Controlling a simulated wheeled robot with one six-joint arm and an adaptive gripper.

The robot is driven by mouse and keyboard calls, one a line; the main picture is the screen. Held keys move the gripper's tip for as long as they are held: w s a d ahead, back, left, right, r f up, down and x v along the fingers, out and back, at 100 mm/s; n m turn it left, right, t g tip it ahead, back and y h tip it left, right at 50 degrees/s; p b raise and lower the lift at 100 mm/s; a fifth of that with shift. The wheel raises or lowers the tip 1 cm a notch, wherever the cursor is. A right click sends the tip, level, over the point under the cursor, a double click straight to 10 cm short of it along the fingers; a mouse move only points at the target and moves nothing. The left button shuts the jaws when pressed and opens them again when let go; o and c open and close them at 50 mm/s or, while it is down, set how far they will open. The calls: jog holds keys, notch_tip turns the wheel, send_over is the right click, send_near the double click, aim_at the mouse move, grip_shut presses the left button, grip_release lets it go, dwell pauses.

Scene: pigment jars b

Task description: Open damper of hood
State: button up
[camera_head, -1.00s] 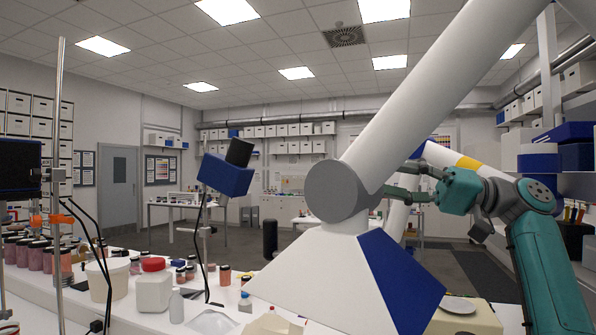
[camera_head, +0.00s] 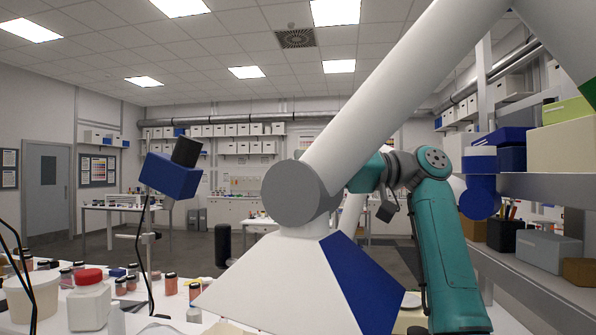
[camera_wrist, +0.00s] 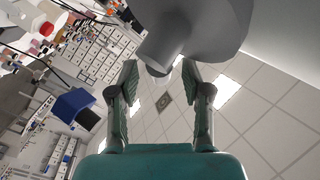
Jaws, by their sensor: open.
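The fume hood is a white cone (camera_head: 270,283) with a blue panel (camera_head: 362,285), under a round grey joint (camera_head: 296,192) and a thick white duct (camera_head: 400,90). I cannot make out a damper handle for certain. My gripper (camera_wrist: 160,72) is open, its two fingers apart, in the wrist view. A large pale grey part (camera_wrist: 192,28), probably of the hood, fills the top of that view, its lower end near the fingertips; contact cannot be told. In the head view my teal arm comes from the right and its fingers are hidden behind the duct and joint.
A bench at the lower left holds a white bottle with a red lid (camera_head: 89,303), a pale tub (camera_head: 32,298) and several jars. A blue device (camera_head: 171,176) stands on a pole behind. Shelves with boxes (camera_head: 548,247) flank my arm at the right.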

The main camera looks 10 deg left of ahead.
jog(key=shift+x, duration=0.8)
grip_shut()
